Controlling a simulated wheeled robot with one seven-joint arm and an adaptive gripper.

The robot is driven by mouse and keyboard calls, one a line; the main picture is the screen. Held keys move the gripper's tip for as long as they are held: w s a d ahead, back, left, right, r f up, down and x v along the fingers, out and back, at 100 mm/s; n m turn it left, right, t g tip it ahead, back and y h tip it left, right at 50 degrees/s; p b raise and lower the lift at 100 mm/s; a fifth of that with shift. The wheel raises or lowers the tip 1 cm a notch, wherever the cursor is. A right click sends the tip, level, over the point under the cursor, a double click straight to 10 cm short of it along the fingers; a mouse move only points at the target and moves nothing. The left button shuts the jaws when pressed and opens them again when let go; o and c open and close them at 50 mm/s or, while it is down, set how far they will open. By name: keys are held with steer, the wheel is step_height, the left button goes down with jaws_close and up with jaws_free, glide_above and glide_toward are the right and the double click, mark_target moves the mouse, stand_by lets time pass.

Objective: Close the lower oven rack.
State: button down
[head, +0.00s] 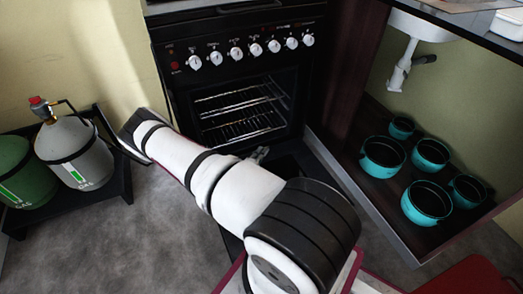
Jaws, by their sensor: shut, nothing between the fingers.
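The black oven (240,62) stands at the back centre with its cavity open. Inside are an upper wire rack (232,100) and a lower wire rack (240,130). The lower rack sits near the bottom of the cavity; how far out it stands is hard to tell. The oven door (290,163) appears folded down in front, largely hidden by my arm. My gripper (260,154) shows only in part behind my arm, just below and in front of the lower rack. It is shut and empty, and I see no clear contact with the rack.
White knobs (236,54) line the oven front. Right of it, an open cupboard holds several teal pots (383,157) beneath a sink drain pipe (402,66). Gas cylinders (74,150) stand on a black rack at left. Grey floor (120,245) is clear at lower left.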

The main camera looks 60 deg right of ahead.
mark_target(261, 131)
steer(key=b+x, duration=0.2)
steer(key=x, duration=0.6)
steer(key=shift+d+f+b, duration=0.1)
steer(key=shift+d+b, duration=0.1)
steer(key=shift+b, duration=0.15)
steer(key=shift+w+d+f+b, duration=0.1)
steer(key=shift+w+d+b, duration=0.15)
steer(key=shift+w, duration=0.3)
steer(key=shift+w+d+f+b, duration=0.2)
steer(key=shift+w+b, duration=0.1)
steer(key=shift+w, duration=0.3)
steer(key=shift+w+d, duration=0.35)
steer(key=shift+w, duration=0.2)
steer(key=w+d+b, duration=0.2)
steer(key=w, duration=0.1)
steer(key=shift+w, duration=0.25)
steer(key=shift+w+d+r, duration=0.1)
steer(key=shift+w+d, duration=0.05)
steer(key=shift+w, duration=0.15)
